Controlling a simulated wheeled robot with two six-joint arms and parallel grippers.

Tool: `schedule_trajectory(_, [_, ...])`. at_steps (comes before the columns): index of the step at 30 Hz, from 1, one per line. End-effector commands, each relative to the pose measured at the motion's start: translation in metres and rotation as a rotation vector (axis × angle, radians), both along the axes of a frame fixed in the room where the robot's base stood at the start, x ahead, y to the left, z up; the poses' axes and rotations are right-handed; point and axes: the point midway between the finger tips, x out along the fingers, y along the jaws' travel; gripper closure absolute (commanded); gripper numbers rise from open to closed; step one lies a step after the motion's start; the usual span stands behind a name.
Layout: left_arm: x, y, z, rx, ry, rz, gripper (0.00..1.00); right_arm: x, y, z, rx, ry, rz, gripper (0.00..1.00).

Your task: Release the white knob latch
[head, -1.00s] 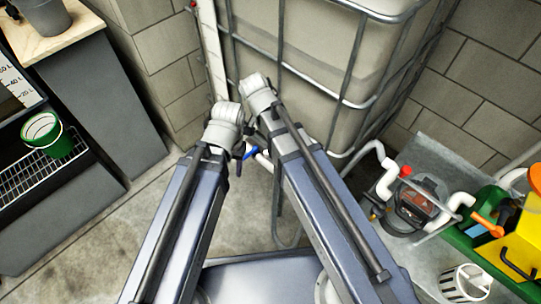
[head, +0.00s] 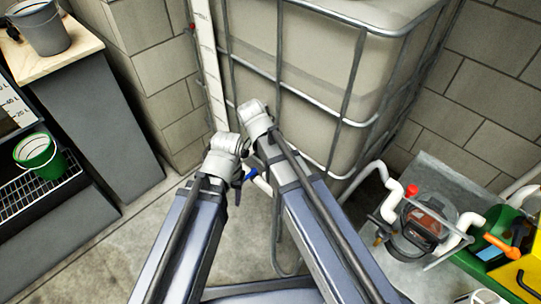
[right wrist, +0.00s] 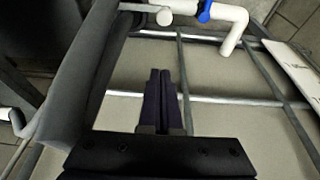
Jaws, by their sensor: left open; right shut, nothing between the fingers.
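A round white knob-like end (right wrist: 165,17) on a thin pale rod shows at the top of the right wrist view. I cannot tell for sure that it is the latch. Beside it is a white pipe with a blue handle (right wrist: 205,11); the handle also shows in the head view (head: 251,174). My right gripper (right wrist: 165,72) is shut and empty, below the knob in the picture and apart from it. My left gripper (head: 237,188) is a small dark shape beside its arm near the blue handle, open, mostly hidden by the arm.
A caged tank (head: 320,90) stands ahead, its bars (right wrist: 200,98) close to my right gripper. A pump (head: 422,225) sits at right by a green and yellow case (head: 510,262). At left are a green bucket (head: 37,153) and a grey bucket (head: 42,32). Floor is clear at left centre.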

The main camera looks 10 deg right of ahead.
Motion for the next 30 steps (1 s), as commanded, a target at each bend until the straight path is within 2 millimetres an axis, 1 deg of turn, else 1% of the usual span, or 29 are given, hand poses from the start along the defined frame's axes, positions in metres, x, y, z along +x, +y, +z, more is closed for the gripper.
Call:
schedule_trajectory(1, [0.000,0.000,-0.009,0.000,0.000,0.000,0.50,0.001,-0.001,-0.009,0.000,0.000,-0.001,1.00])
schedule_trajectory(5, [0.000,0.000,-0.023,0.000,0.000,0.000,0.50,0.004,-0.005,-0.023,0.000,0.000,-0.001,1.00])
schedule_trajectory(20, [0.001,0.002,-0.092,0.011,-0.004,-0.004,0.50,0.019,-0.023,-0.092,0.000,0.000,0.000,1.00])
schedule_trajectory(21, [0.001,0.002,-0.093,0.012,-0.005,-0.005,0.50,0.018,-0.022,-0.094,0.001,0.000,0.002,1.00])
schedule_trajectory(22, [0.001,0.002,-0.087,0.012,-0.005,-0.004,0.50,0.011,-0.015,-0.087,0.001,0.000,0.005,1.00])
schedule_trajectory(24, [0.001,0.002,-0.086,0.012,-0.005,-0.004,0.50,0.003,-0.006,-0.086,0.000,0.001,0.005,1.00])
schedule_trajectory(27, [0.001,0.002,-0.086,0.012,-0.005,-0.004,0.50,-0.004,0.003,-0.086,-0.001,0.001,0.003,1.00])
schedule_trajectory(30, [0.001,0.002,-0.085,0.012,-0.005,-0.004,0.50,-0.007,0.007,-0.086,0.000,0.001,0.002,1.00])
